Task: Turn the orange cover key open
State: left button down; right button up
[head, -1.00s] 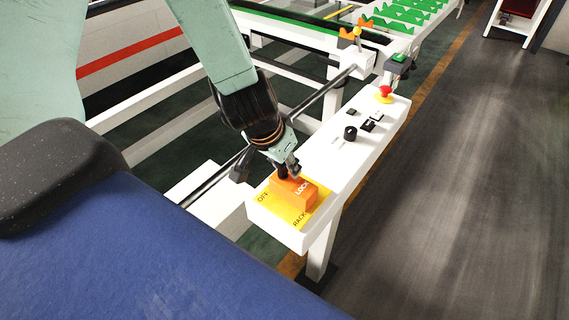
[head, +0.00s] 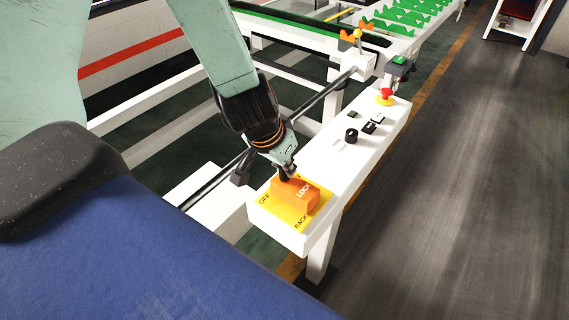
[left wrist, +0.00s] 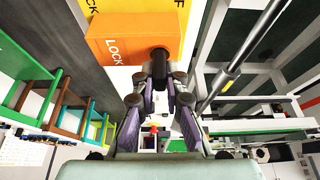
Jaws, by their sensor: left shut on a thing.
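The orange cover (head: 296,196) is a block marked LOCK. It sits on a yellow plate (head: 274,209) marked OFF and RACK, at the near end of a white panel. A short dark key (left wrist: 160,54) stands out of the cover's face in the left wrist view. My left gripper (head: 286,174) is at the cover's far left side, with its fingertips (left wrist: 160,72) shut on the key. The fingers hide part of the key, and its turn angle cannot be told. My right gripper is in neither view.
The white panel (head: 335,160) also carries a black knob (head: 351,135), small black switches and a red stop button (head: 386,96). A dark rod runs beside it on the left. Green rack parts (head: 405,17) stand behind. The grey floor to the right is clear.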

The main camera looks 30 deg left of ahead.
pick_arm(q)
jog(key=n+y, duration=0.1)
jog(key=n, duration=0.2)
jog(key=shift+r+p, duration=0.1)
jog(key=shift+p, duration=0.25)
jog(key=n+y+p, duration=0.1)
jog(key=n+p, duration=0.1)
jog(key=n, duration=0.1)
jog(key=shift+r+n+y+p, duration=0.1)
jog(key=shift+n+y+p, duration=0.2)
jog(key=shift+y, duration=0.1)
jog(key=shift+w+n+g+y+p, duration=0.15)
jog(key=shift+n+g+y+p, duration=0.3)
jog(key=shift+n, duration=0.65)
jog(key=shift+n+g, duration=0.25)
jog(key=shift+n, duration=0.65)
jog(key=shift+n+g+y+p, duration=0.3)
jog(key=shift+n+y, duration=0.05)
jog(key=shift+n, duration=0.75)
jog(key=shift+n+g+y, duration=0.3)
jog(key=shift+n+g, duration=0.5)
jog(key=shift+n, duration=1.5)
jog(key=shift+f, duration=0.2)
